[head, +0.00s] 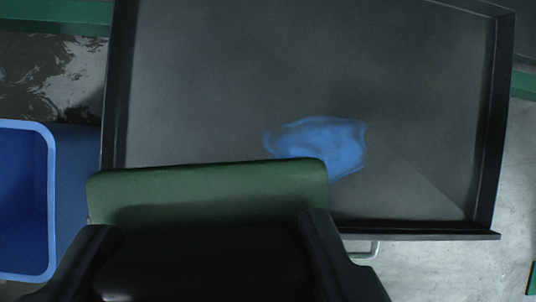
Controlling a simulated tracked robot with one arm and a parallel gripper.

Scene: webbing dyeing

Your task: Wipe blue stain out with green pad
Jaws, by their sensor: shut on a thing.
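The blue stain (338,141) is an irregular smear on the dark grey tray surface, right of the picture's middle. The green pad (215,192) is wide and lies at the bottom centre. My gripper (205,232) is shut on the green pad, with a dark finger on either side of it. The pad's upper right edge overlaps the stain's lower left part in the picture and hides some of it. I cannot tell whether the pad touches the surface or is held above it.
The dark tray (490,150) has raised rims at the left, right and near edges. A blue bin (25,200) stands at the left. A light metal handle (365,249) shows below the near rim. The tray surface beyond the stain is clear.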

